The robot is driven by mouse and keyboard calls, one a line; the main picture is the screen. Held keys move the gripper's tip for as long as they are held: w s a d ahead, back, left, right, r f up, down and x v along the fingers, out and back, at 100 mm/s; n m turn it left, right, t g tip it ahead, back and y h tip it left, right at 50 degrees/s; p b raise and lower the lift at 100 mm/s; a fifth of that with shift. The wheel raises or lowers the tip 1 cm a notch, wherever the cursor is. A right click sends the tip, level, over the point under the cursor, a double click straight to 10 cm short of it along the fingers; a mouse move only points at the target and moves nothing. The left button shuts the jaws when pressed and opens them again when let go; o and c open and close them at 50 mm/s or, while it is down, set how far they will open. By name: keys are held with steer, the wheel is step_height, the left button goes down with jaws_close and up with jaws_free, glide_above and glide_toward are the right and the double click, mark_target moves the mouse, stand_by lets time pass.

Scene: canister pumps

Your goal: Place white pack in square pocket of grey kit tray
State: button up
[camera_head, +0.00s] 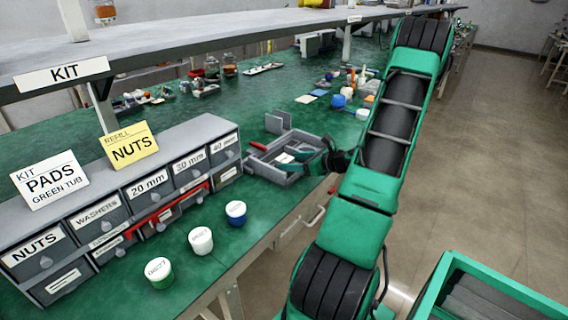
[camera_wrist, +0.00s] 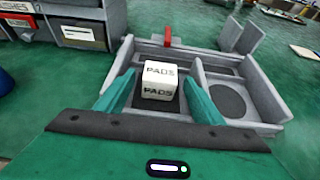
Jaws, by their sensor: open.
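The white pack (camera_wrist: 159,80), lettered PADS, stands upright in the wrist view. It is in the dark-floored square pocket of the grey kit tray (camera_wrist: 270,103), with dark floor showing around its base. My gripper (camera_wrist: 161,76) is open, one green finger on each side of the pack, with a visible gap at both sides. In the head view the tray (camera_head: 263,169) lies on the green bench near its front edge. My gripper (camera_head: 322,160) reaches over the tray's right side there and partly hides it.
The tray also has a round recess (camera_wrist: 227,99) right of the pack and a red piece (camera_wrist: 167,38) at its far wall. Labelled grey drawers (camera_head: 150,190) stand left of the tray.

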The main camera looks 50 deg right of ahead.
steer(key=v, duration=0.8)
steer(key=a+n+g, duration=0.1)
steer(key=a+n, duration=0.1)
steer(key=a, duration=0.1)
steer(key=w+a+n+g+y, duration=0.1)
steer(key=a+n+g, duration=0.1)
steer(key=a+n, duration=0.1)
steer(key=a+n+g+y, duration=0.1)
steer(key=a+n, duration=0.2)
steer(key=a, duration=0.1)
steer(key=shift+w+f, duration=0.15)
steer(key=shift+w, duration=0.1)
steer(key=a+n+g, duration=0.1)
steer(key=a+n, duration=0.1)
steer(key=s+a+n+g, duration=0.1)
steer(key=a+n, duration=0.1)
steer(key=s+a+r+n+g, duration=0.1)
steer(key=a+n+g, duration=0.1)
steer(key=shift+s+a+n, duration=0.15)
steer(key=shift+n, duration=0.15)
steer(key=s+a+r+n+g+h, duration=0.1)
steer(key=s+a+r+n+g, duration=0.1)
steer(key=s+a+r+n, duration=0.3)
steer(key=s+a+r+n+g+h, duration=0.2)
steer(key=s+a+r+n+g, duration=0.1)
steer(key=s+n, duration=0.6)
steer(key=shift+s+a+r, duration=0.9)
steer(key=shift+s+a, duration=0.05)
steer(key=shift+a, duration=0.05)
steer(key=shift+g, duration=0.3)
